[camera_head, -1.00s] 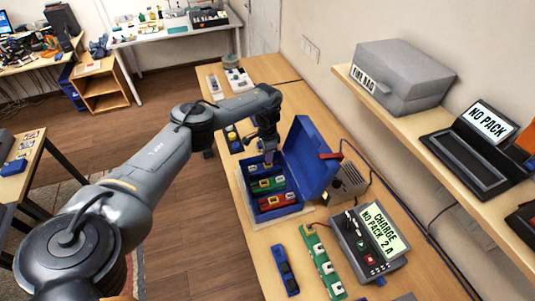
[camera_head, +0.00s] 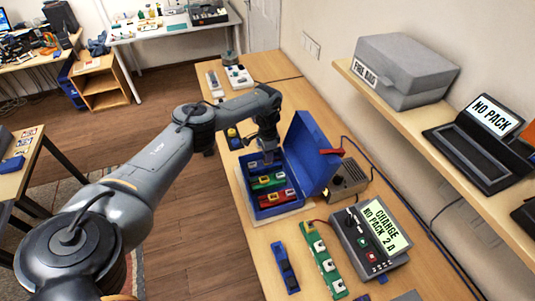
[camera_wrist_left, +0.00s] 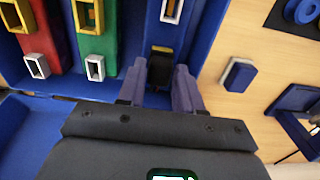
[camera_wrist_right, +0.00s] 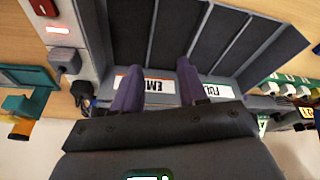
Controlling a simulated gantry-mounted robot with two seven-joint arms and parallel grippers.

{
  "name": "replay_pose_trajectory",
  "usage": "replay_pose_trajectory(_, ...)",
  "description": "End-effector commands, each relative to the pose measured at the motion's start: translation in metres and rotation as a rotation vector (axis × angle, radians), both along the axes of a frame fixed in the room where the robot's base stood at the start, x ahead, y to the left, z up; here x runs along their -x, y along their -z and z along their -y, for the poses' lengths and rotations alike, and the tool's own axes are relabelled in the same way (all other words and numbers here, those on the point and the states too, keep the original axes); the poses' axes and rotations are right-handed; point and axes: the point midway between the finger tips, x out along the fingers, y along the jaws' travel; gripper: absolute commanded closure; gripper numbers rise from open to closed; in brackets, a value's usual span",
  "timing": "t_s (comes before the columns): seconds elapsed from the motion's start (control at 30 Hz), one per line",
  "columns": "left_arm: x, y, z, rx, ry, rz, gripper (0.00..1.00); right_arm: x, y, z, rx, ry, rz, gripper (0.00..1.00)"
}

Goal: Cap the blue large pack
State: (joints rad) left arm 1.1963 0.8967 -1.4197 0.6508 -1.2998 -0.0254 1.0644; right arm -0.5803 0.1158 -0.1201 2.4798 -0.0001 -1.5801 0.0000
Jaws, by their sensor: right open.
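The blue large pack (camera_wrist_left: 167,32) lies in the open blue case (camera_head: 257,211), beside a green pack (camera_head: 265,182) and a red pack (camera_head: 271,200). My left gripper (camera_head: 268,160) reaches down into the case at the blue pack's end. In the left wrist view its fingers (camera_wrist_left: 160,77) are shut on a small dark cap (camera_wrist_left: 160,66), which sits at the pack's yellow-edged connector. Whether the cap is fully seated cannot be told. My right gripper (camera_wrist_right: 158,78) is open and empty over a dark tray with partly hidden labels.
The case lid (camera_head: 308,160) stands open on the right. A charger (camera_head: 368,240) reads "NO PACK". Another blue pack (camera_head: 285,268) and a green strip (camera_head: 324,262) lie in front. A small blue block (camera_wrist_left: 238,75) lies outside the case.

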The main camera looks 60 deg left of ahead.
Motion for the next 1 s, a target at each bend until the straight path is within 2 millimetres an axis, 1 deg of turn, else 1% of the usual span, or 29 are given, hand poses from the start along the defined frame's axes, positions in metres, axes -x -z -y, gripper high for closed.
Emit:
replay_pose_trajectory(0.03, 0.000, 0.000, 0.000, 0.000, 0.000, 0.000, 0.57, 0.000, 0.000, 0.000, -0.001, 0.001, 0.000, 0.57)
replay_pose_trajectory(0.1, 0.000, 0.000, 0.000, 0.000, 0.000, 0.000, 0.46, 0.000, 0.000, 0.000, -0.001, 0.001, 0.000, 0.57)
replay_pose_trajectory(0.13, 0.000, -0.001, 0.000, 0.000, 0.000, 0.000, 0.44, 0.000, 0.000, 0.000, -0.001, 0.001, 0.000, 0.57)
replay_pose_trajectory(0.4, 0.000, -0.001, 0.000, 0.000, -0.001, 0.000, 0.44, 0.000, -0.001, 0.000, -0.001, 0.001, 0.000, 0.57)
replay_pose_trajectory(0.53, 0.000, -0.008, 0.000, 0.000, -0.002, 0.001, 0.44, 0.000, -0.001, 0.000, 0.001, -0.001, 0.000, 0.57)
replay_pose_trajectory(0.67, 0.000, -0.023, -0.001, 0.001, -0.002, 0.002, 0.44, 0.000, -0.003, 0.001, 0.005, -0.004, 0.000, 0.57)
replay_pose_trajectory(0.87, 0.000, -0.057, -0.001, 0.000, 0.000, 0.003, 0.44, 0.000, -0.005, 0.002, 0.009, -0.006, 0.000, 0.57)
replay_pose_trajectory(0.9, -0.001, -0.066, -0.001, 0.000, -0.001, 0.003, 0.44, 0.000, -0.007, 0.002, 0.009, -0.006, 0.000, 0.57)
replay_pose_trajectory(1.0, 0.000, -0.081, -0.001, 0.000, -0.001, 0.002, 0.44, 0.000, -0.010, 0.002, 0.009, -0.005, 0.000, 0.57)
